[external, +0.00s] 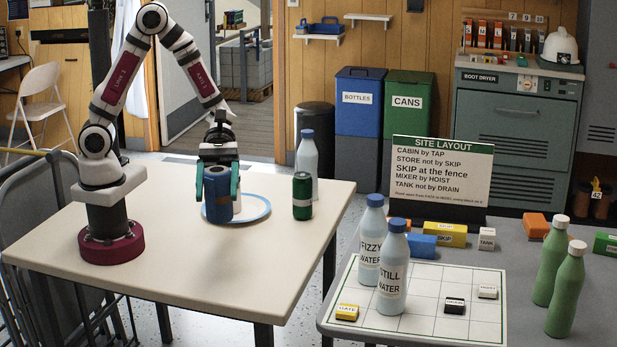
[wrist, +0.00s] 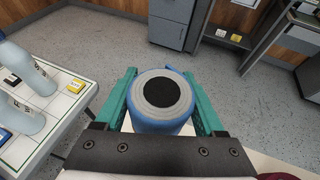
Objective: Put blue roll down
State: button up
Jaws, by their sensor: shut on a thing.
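The blue roll (external: 218,198) is upright between the teal fingers of my gripper (external: 221,182), which is shut on it. In the wrist view the blue roll (wrist: 163,112) shows its pale end with a dark core between both fingers (wrist: 163,95). A white plate with a blue rim (external: 262,206) lies on the cream table (external: 150,250). The roll overlaps the left part of the plate in the external view. I cannot tell whether its base touches the plate or hangs just above it.
A green can (external: 302,196) and a pale bottle with a blue cap (external: 307,160) stand right of the plate. The table's front half is clear. A grey table at right holds a gridded board (external: 420,318), bottles, small blocks and a site layout sign (external: 438,168).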

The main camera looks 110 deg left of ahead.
jog(key=w+a+n+t+y, duration=0.4)
jog(key=a+n, duration=0.1)
jog(key=a, duration=0.8)
jog(key=w+a+n+t+y, duration=0.3)
jog(key=w+a+n+t, duration=0.1)
jog(key=a, duration=0.8)
jog(key=s+a+n+y, duration=0.3)
jog(key=s+a+y, duration=0.1)
jog(key=a, duration=0.6)
jog(key=s+a+n+y, duration=0.4)
jog(key=a, duration=0.5)
jog(key=s+a+n+y, duration=0.3)
jog(key=s+a+y, duration=0.15)
jog(key=a, duration=0.55)
jog(key=shift+g+h, duration=0.3)
jog(key=shift+h, duration=0.15)
notch_tip(320, 180, down, 14)
jog(key=shift+f, duration=0.1)
jog(key=shift+f, duration=0.15)
jog(key=o, duration=1.5)
